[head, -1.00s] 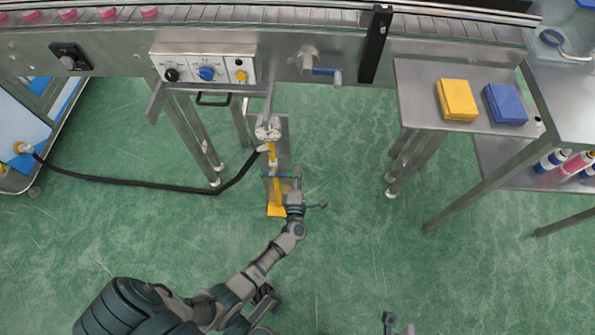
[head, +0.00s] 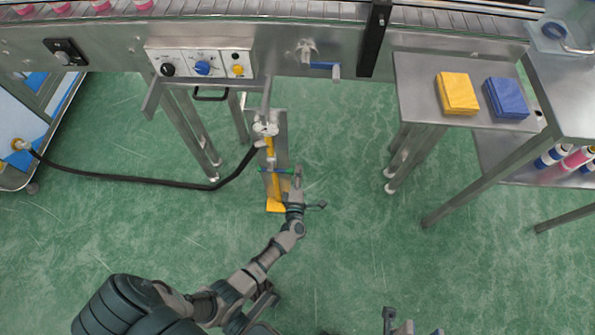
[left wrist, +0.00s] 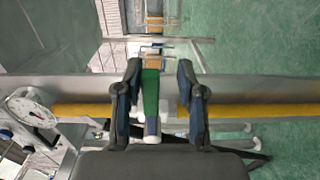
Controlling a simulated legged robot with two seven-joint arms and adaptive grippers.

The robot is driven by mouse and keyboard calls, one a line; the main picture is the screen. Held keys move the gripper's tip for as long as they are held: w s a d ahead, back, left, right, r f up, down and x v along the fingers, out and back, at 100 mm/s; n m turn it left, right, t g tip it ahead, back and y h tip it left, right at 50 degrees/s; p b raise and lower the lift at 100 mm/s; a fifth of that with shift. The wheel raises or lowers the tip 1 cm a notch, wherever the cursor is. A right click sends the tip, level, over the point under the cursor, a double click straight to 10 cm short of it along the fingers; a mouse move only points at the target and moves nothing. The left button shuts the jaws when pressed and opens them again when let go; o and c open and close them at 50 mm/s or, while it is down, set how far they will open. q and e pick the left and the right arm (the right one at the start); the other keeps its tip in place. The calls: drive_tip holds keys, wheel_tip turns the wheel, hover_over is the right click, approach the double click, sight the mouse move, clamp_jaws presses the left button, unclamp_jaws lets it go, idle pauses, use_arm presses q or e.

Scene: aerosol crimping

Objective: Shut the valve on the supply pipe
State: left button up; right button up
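The supply pipe (head: 269,146) is yellow and runs along a grey metal panel below the conveyor; it crosses the left wrist view (left wrist: 245,110) sideways. The valve's green handle (head: 275,170) lies crosswise over the pipe. In the left wrist view the green handle (left wrist: 151,95) stands between the two fingers of my left gripper (left wrist: 160,95). The left gripper is open, with the handle close to the left finger and a gap at the right finger. My right gripper (head: 405,325) is partly cut off at the bottom edge of the head view, away from the valve.
A round gauge (left wrist: 32,110) sits on the pipe. A black hose (head: 130,181) runs left across the floor from the pipe. The conveyor's control panel (head: 200,64) is above. A steel table (head: 420,85) stands right. Green floor is clear between.

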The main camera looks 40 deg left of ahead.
use_arm(q)
drive_tip(key=shift+r, duration=0.2)
drive_tip(key=shift+s, duration=0.1)
drive_tip(key=v, duration=1.1)
drive_tip(key=shift+s+d+f, duration=0.2)
drive_tip(key=shift+s+d, duration=0.05)
